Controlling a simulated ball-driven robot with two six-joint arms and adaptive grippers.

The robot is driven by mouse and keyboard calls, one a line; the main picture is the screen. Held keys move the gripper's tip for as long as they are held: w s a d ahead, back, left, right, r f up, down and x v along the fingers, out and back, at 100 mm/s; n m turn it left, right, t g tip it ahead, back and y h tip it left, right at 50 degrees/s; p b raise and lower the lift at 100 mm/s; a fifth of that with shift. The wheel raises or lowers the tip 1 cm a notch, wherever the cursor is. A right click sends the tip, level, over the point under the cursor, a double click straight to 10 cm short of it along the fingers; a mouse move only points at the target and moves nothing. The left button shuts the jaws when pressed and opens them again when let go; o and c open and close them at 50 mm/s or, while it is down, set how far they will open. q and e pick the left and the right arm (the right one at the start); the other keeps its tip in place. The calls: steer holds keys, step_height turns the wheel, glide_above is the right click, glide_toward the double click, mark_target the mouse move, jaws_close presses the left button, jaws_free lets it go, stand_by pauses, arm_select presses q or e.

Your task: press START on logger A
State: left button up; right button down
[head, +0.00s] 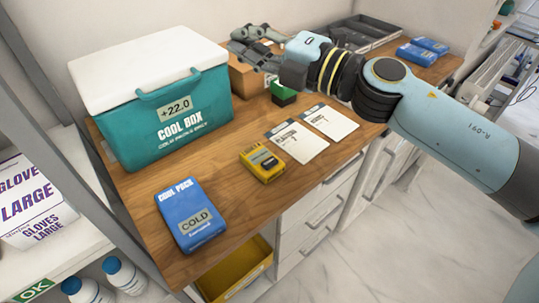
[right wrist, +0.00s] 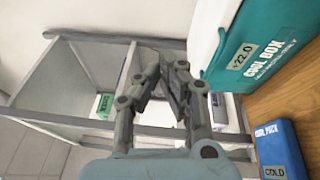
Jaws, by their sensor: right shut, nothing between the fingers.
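A yellow logger (head: 262,164) with a dark display lies on the wooden counter, in front of the two printed sheets. Its label is too small to read, so I cannot tell if it is logger A. My right gripper (head: 240,46) reaches in from the right, above the back of the counter near the cool box, apart from the yellow logger. Its fingers are shut and empty; they also show in the right wrist view (right wrist: 162,68). The logger does not show in the right wrist view. My left gripper is not in view.
A teal cool box (head: 126,130) with a white lid stands at the left, reading +22.0. A blue cool pack (head: 183,207) lies in front of it. A dark green block (head: 284,93) and a cardboard box (head: 243,79) sit behind. Paper sheets (head: 297,148) lie right of the logger.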

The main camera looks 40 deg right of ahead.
step_height(320, 180, down, 3)
steer(key=a+n+g+y, duration=0.2)
steer(key=a+n+g, duration=0.15)
steer(key=n, duration=0.25)
steer(key=n+g+h, duration=0.3)
steer(key=n+g, duration=0.2)
steer(key=g, duration=0.2)
glide_above(271, 159)
step_height(271, 159, down, 9)
steer(key=shift+r+p, duration=0.15)
steer(key=shift+p, duration=0.3)
step_height(271, 159, down, 7)
steer(key=b, duration=0.6)
steer(key=shift+b, duration=0.3)
steer(key=shift+f+b, duration=0.45)
steer(key=shift+f, duration=0.45)
steer(key=shift+f, duration=0.4)
